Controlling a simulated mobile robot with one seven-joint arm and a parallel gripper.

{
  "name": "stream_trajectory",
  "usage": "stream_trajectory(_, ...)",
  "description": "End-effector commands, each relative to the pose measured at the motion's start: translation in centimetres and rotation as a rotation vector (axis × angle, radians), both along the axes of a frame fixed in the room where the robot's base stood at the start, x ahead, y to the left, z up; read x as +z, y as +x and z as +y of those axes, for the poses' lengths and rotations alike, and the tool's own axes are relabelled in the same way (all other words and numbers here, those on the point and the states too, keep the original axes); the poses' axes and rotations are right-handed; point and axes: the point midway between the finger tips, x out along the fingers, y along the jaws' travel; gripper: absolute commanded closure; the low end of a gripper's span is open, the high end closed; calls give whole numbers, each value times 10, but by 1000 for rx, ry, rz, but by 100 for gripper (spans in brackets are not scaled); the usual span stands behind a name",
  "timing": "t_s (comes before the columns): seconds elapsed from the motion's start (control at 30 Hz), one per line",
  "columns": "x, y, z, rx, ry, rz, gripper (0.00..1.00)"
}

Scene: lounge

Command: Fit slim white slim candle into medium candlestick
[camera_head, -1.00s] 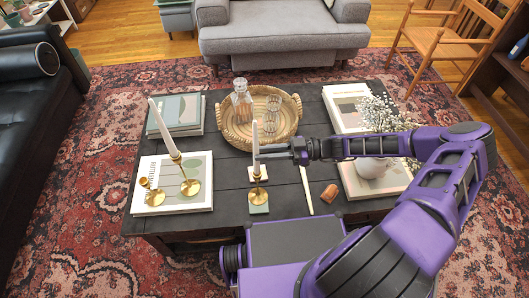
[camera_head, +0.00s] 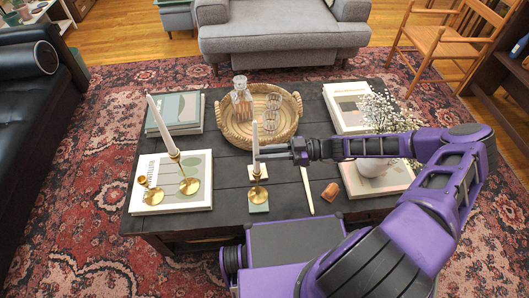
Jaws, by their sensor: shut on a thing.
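The slim white candle (camera_head: 255,138) stands upright in the grip of my gripper (camera_head: 262,151), which is shut on its lower part. The gripper reaches in from the right. The candle's lower end appears close to the candlestick's cup. I cannot tell whether it is inside the cup or just above it.
A taller brass candlestick (camera_head: 189,186) with a white candle (camera_head: 162,125) and a short empty one (camera_head: 153,197) stand on a book at left. A wicker tray (camera_head: 228,130) with a decanter and glasses lies behind. A flower vase (camera_head: 373,164) stands right.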

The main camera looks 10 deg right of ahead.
Motion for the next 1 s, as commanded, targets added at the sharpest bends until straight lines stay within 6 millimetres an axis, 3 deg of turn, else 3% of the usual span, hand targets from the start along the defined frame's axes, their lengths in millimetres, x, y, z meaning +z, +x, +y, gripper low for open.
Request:
stream_trajectory(0.8,-16,0,0,0,1,0,100)
stream_trajectory(0.83,-15,0,0,0,1,0,72)
stream_trajectory(1.0,-14,0,0,0,0,0,43)
